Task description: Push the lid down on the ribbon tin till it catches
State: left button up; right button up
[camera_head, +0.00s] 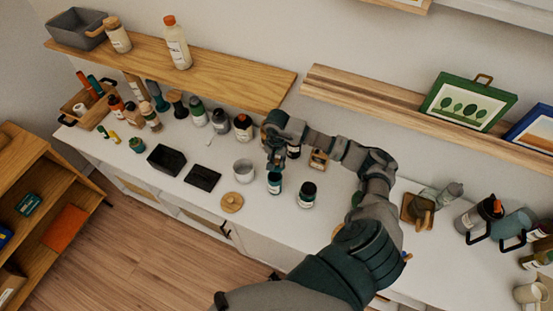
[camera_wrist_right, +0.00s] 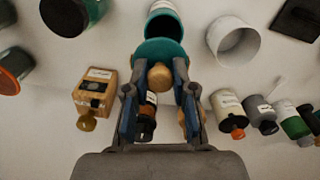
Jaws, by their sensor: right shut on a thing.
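The ribbon tin appears to be the teal tin with a white label (camera_head: 274,187), standing on the white counter below my right gripper (camera_head: 277,163). In the right wrist view the tin (camera_wrist_right: 161,7) shows its dark open mouth at the top. My right gripper (camera_wrist_right: 160,88) is shut on the round wooden knob of a teal lid (camera_wrist_right: 152,48). The lid overlaps part of the tin's mouth in that view, and looks apart from the rim; the gap is hard to judge. My left gripper is not in view.
A white open pot (camera_head: 243,171) stands left of the tin and a dark-lidded jar (camera_head: 307,196) right of it. A wooden disc (camera_head: 231,203) lies near the counter's front edge. Several bottles (camera_head: 220,121) stand behind. A small wooden box (camera_head: 318,159) is behind right.

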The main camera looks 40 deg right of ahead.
aim_at(276, 166)
jog(key=shift+a+f, duration=0.2)
jog(key=shift+f, duration=0.2)
jog(key=shift+s+a+f+b, duration=0.1)
jog(key=shift+a+f+b, duration=0.05)
jog(key=shift+f+b, duration=0.2)
notch_tip(276, 166, down, 4)
jog(key=b, duration=0.2)
jog(key=shift+b, duration=0.4)
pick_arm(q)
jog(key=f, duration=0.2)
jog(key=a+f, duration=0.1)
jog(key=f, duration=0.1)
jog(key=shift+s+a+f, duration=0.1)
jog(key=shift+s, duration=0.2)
pick_arm(e)
jog(key=shift+a+r, duration=0.25)
jog(key=shift+a, duration=0.2)
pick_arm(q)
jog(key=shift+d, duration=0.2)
pick_arm(e)
jog(key=shift+d+f, duration=0.1)
jog(key=shift+d, duration=0.15)
